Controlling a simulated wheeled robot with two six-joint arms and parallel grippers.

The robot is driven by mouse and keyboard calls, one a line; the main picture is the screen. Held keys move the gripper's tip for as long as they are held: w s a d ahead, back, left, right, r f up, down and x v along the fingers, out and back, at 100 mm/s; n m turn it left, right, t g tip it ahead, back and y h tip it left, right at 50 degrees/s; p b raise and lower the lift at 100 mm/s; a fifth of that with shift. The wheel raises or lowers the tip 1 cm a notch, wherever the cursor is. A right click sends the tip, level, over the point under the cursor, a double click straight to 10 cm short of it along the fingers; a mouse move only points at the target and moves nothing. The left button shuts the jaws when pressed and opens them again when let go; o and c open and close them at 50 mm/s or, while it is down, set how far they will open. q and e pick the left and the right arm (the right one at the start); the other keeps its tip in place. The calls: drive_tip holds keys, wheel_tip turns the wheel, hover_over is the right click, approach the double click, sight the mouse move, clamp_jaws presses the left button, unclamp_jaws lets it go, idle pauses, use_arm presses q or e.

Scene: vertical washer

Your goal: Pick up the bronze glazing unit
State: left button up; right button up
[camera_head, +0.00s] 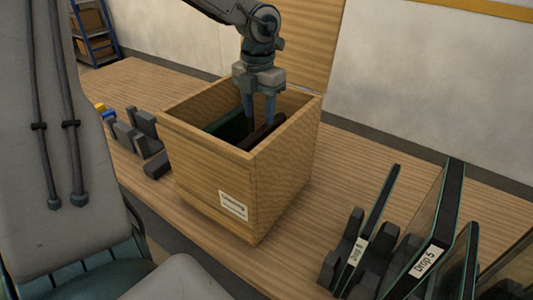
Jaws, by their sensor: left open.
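A wooden box (215,170) with a raised lid stands on the table and has a white label on its front. Inside it, a dark brown edge (265,131), likely the bronze glazing unit, shows near the right-hand finger. A dark green pane (232,129) shows beside it to the left. The box walls hide the lower parts of both. My left gripper (258,116) points down into the box with its fingers apart. Whether the brown piece lies between the fingers is unclear. My right gripper is not in view.
Dark-framed panes (440,235) with "Drop" labels stand upright in grey racks at the front right. Grey slotted holders (130,138) sit left of the box. The wooden table (345,165) is clear between the box and the panes. A wall stands behind.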

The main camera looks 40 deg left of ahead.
sight(261, 129)
use_arm(q)
drive_tip(key=f, duration=0.3)
drive_tip(key=shift+w+f, duration=0.1)
drive_tip(key=shift+w, duration=0.1)
drive_tip(key=shift+w+f+p, duration=0.1)
drive_tip(key=shift+f+p, duration=0.15)
drive_tip(key=shift+p, duration=0.05)
drive_tip(key=shift+f+p, duration=0.3)
drive_tip(key=shift+f, duration=0.05)
wheel_tip(261, 129, down, 3)
drive_tip(key=shift+d+p, duration=0.1)
drive_tip(key=shift+p, duration=0.45)
drive_tip(key=shift+f, duration=0.5)
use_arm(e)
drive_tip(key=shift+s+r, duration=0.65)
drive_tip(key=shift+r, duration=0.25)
use_arm(q)
clamp_jaws()
drive_tip(key=shift+r, duration=0.15)
